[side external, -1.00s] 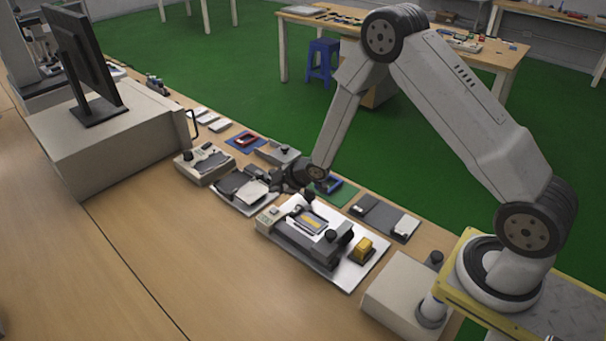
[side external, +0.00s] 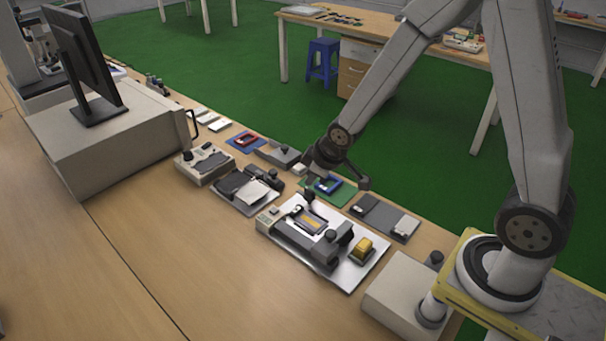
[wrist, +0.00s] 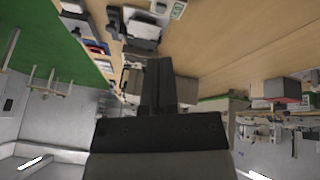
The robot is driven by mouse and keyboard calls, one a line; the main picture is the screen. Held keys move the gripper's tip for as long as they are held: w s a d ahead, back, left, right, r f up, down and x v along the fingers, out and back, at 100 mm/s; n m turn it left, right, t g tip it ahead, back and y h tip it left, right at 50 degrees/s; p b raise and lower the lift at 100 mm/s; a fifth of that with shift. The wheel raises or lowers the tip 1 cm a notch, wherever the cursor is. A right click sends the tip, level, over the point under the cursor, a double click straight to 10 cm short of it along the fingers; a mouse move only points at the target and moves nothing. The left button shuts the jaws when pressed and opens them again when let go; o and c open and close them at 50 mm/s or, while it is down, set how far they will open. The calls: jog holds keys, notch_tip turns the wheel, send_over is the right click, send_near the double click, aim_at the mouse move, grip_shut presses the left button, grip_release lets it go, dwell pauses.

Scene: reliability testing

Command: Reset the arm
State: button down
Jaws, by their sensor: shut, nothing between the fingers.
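My gripper (side external: 364,183) is raised above the far edge of the bench, over the green mat with the blue-framed piece (side external: 328,185) in the side view. In the wrist view my gripper (wrist: 160,64) shows as two dark fingers close together, shut with nothing between them. The wrist view appears turned over, with the bench surface at the top. My arm reaches in from the right, bent high at the elbow, which is cut off by the top of the side view.
A fixture with a yellow block (side external: 362,250) stands on a white plate below my gripper. A monitor (side external: 80,62) sits on a large box (side external: 110,140) at left. Several small devices line the bench. The front bench surface (side external: 170,240) is clear. A blue stool (side external: 322,62) stands behind.

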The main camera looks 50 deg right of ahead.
jog(key=s+a+r+m+g, duration=0.1)
jog(key=s+r+m+g, duration=0.1)
jog(key=s, duration=1)
jog(key=shift+s+a+r+m+g, duration=0.2)
jog(key=shift+a+r+m+g, duration=0.2)
jog(key=shift+r+m, duration=0.6)
jog(key=shift+f, duration=0.2)
